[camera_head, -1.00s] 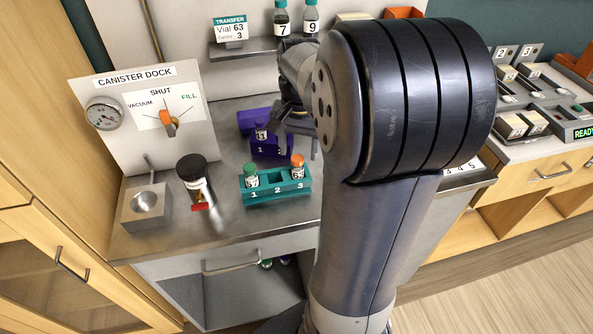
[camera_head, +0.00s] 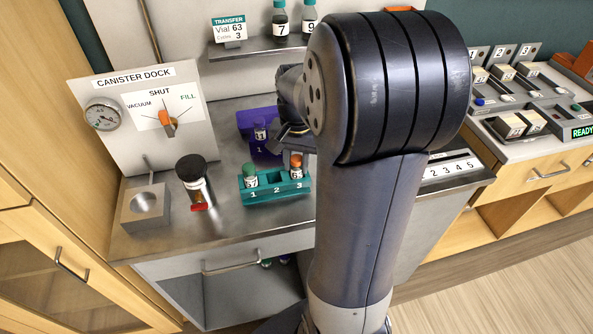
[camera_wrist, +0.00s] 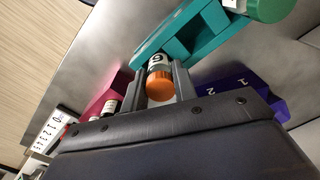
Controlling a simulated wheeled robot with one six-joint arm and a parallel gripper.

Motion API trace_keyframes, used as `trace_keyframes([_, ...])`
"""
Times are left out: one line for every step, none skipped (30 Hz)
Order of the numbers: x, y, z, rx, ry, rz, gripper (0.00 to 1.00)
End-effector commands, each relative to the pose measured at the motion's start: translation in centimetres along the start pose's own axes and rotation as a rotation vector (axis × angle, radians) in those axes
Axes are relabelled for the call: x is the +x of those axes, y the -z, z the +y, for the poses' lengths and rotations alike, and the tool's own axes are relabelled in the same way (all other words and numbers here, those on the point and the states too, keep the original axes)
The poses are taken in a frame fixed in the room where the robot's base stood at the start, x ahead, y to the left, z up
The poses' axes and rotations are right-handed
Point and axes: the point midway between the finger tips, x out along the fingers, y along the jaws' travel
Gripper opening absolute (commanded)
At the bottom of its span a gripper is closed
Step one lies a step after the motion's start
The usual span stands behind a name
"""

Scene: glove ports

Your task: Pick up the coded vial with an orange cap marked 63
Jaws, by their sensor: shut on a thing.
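The orange-capped vial (camera_head: 296,169) stands at position 3 of the teal rack (camera_head: 262,194). Its white label is too small to read fully in the head view. In the wrist view the orange cap (camera_wrist: 160,86) sits between the two fingers of my gripper (camera_wrist: 162,80), which is shut on the vial. Only part of a dark mark shows on its label there. In the head view my gripper (camera_head: 295,150) comes down over the vial from behind. A green-capped vial (camera_head: 250,174) stands at position 1 of the same rack.
A purple rack (camera_head: 262,150) with a vial stands just behind. A dark-capped canister (camera_head: 196,182) is to the left, before the canister dock panel (camera_head: 150,108). A shelf card (camera_head: 229,29) reads Vial 63. A red rack (camera_wrist: 108,94) shows in the wrist view.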

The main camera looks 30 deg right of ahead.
Motion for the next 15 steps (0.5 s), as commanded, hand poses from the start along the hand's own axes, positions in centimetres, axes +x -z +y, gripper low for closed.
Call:
trace_keyframes([0.0,0.0,0.0,0.000,0.000,0.000,0.14])
trace_keyframes([0.0,0.0,0.0,0.000,0.000,0.000,0.12])
trace_keyframes([0.0,0.0,0.0,0.000,0.000,0.000,0.08])
trace_keyframes([0.0,0.0,0.0,0.000,0.000,0.000,0.06])
trace_keyframes([0.0,0.0,0.0,0.000,0.000,0.000,0.05])
trace_keyframes([0.0,0.0,0.0,0.000,0.000,0.000,0.05])
trace_keyframes([0.0,0.0,0.0,0.000,0.000,0.000,0.05])
trace_keyframes([0.0,0.0,0.0,0.000,0.000,0.000,0.05])
trace_keyframes([0.0,0.0,0.0,0.000,0.000,0.000,0.05])
trace_keyframes([0.0,0.0,0.0,0.000,0.000,0.000,0.05])
trace_keyframes([-0.1,0.0,0.0,0.000,0.000,0.001,0.05])
trace_keyframes([-0.2,0.0,0.0,0.000,0.001,0.001,0.05])
trace_keyframes([-0.5,0.1,0.0,0.000,0.001,0.002,0.05])
trace_keyframes([-0.7,0.1,0.0,0.000,0.001,0.003,0.05])
trace_keyframes([-1.3,0.1,0.0,0.000,0.001,0.003,0.05])
